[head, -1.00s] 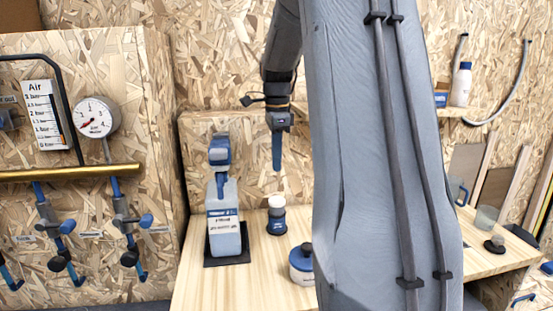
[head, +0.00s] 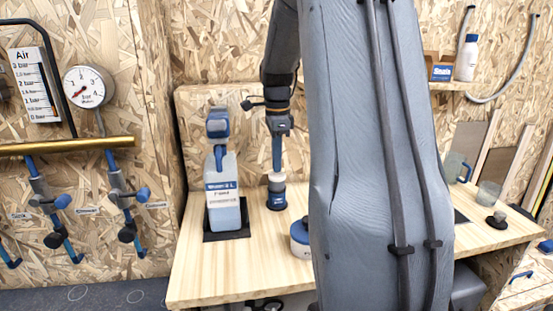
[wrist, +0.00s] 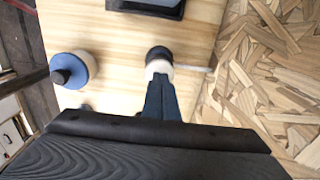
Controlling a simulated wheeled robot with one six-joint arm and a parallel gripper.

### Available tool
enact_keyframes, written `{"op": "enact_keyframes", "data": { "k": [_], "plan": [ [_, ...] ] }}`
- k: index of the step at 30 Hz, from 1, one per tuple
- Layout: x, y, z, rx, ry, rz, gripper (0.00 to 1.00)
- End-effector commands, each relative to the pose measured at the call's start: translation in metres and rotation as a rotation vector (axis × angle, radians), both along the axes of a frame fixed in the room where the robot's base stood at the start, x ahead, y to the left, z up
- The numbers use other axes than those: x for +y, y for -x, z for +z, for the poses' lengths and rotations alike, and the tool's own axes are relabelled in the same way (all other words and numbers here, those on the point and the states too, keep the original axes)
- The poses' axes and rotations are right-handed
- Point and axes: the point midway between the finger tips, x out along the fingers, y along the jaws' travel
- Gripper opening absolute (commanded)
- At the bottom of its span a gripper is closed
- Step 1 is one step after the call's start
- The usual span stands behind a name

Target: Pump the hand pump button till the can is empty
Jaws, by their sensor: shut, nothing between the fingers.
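A small hand pump (head: 276,198) with a dark blue body and a pale button (head: 276,179) on top stands upright on the wooden bench. In the wrist view the pale button (wrist: 160,68) shows at the fingertips, with a thin spout pointing right. My gripper (head: 277,170) is shut, empty and points straight down, its blue tips at the button's top. I cannot tell how far the button is pressed. A pale blue-grey can (head: 222,200) with a white label and a blue head (head: 218,124) stands left of the pump on a dark mat. Its contents are not clear.
A low white-and-blue round container (head: 300,240) with a dark knob stands in front of the pump, partly behind my arm. A pressure gauge (head: 87,87) and blue valves are on the left wall. My arm hides the bench's middle. The front left of the bench is clear.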

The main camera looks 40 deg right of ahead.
Motion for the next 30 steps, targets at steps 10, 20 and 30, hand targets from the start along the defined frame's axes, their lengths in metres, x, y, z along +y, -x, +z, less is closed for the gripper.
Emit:
{"op": "enact_keyframes", "data": {
  "k": [10, 20, 30],
  "plan": [
    [0.000, 0.000, -0.005, 0.001, 0.000, 0.000, 0.00],
    [0.000, 0.000, -0.026, 0.001, 0.000, 0.000, 0.00],
    [0.000, 0.000, -0.036, 0.001, 0.000, 0.000, 0.00]
  ]
}}
